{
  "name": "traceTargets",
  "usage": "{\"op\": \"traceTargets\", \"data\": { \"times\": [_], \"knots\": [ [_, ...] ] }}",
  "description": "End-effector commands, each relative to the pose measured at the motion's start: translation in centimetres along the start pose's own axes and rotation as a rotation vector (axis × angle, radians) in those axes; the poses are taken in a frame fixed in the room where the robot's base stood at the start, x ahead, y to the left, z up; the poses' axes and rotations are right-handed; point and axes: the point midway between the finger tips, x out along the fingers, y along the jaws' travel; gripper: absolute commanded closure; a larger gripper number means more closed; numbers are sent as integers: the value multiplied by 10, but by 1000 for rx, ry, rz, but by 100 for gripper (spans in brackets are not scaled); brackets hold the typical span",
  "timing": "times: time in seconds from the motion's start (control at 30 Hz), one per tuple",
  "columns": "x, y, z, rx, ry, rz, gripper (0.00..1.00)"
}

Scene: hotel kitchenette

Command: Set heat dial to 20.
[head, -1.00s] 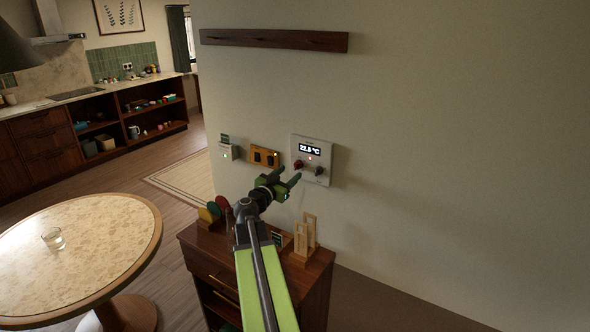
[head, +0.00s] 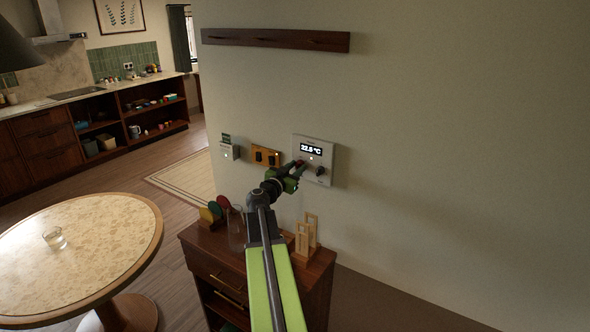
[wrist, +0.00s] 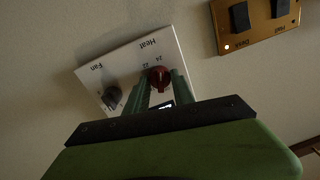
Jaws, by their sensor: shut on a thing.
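The white thermostat panel (head: 326,152) is on the wall, and its display (head: 311,149) reads 22.5 °C. In the wrist view the panel (wrist: 138,60) appears turned round, with the labels Heat and Fan. The red heat dial (wrist: 159,76) sits between the green fingers of my gripper (wrist: 160,86), which is shut on it. Numbers 22 and 24 show beside the dial. In the head view my gripper (head: 292,171) reaches the panel's lower left and mostly covers the dial. The dark fan dial (wrist: 112,96) is beside it, free; it also shows in the head view (head: 319,171).
A brass switch plate (head: 265,156) and a small white wall unit (head: 230,152) are left of the panel. A wooden cabinet (head: 213,262) below carries coloured discs and a wooden stand (head: 306,236). A round table (head: 100,222) is at left. The wall at right is clear.

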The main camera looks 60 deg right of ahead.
Motion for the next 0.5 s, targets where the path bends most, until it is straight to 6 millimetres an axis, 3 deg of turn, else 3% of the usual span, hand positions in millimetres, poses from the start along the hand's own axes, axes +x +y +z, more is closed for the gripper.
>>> {"op": "traceTargets", "data": {
  "times": [0.5],
  "knots": [
    [-1,-2,0,-86,-6,-1,100]
  ]
}}
